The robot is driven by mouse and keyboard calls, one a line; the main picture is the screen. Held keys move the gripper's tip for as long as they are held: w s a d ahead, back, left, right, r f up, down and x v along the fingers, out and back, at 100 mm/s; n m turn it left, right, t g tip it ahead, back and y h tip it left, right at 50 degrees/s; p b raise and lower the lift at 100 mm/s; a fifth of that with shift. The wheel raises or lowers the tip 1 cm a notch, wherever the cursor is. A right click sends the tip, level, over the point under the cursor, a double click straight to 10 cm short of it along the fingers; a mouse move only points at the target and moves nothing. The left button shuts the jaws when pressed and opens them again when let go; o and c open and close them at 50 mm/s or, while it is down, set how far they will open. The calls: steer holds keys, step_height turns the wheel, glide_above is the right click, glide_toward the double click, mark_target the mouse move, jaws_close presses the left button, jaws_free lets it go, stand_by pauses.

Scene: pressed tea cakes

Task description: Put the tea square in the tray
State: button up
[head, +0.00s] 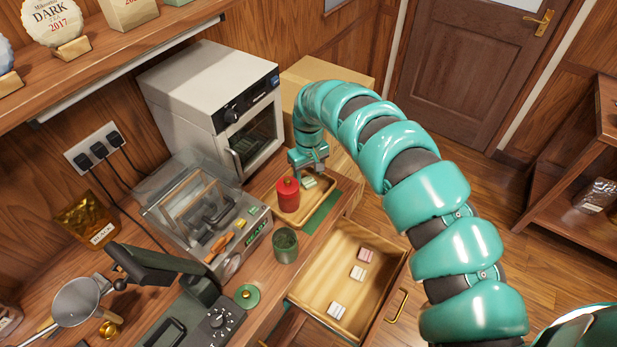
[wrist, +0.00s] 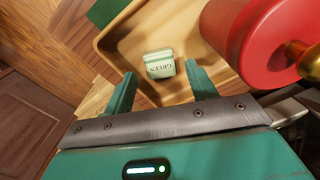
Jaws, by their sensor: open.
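A pale tea square with a green top and the word GREEN (wrist: 159,64) lies on the floor of the wooden tray (wrist: 112,38). In the head view the tray (head: 318,212) is on the counter, and a pale green tea square (head: 309,182) shows in it below my gripper (head: 308,170). In the wrist view my gripper (wrist: 160,74) is open, its two fingers apart on either side of the square. I see no finger touching it.
A red canister (head: 288,195) stands in the tray close beside my gripper. A dark green cup (head: 285,245) stands near the tray. The open drawer (head: 325,277) below holds pink and white squares. A white oven (head: 205,85) stands behind.

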mark_target(309, 181)
step_height(309, 181, up, 10)
steer(key=p, duration=0.3)
steer(key=shift+f, duration=0.15)
stand_by(0.5)
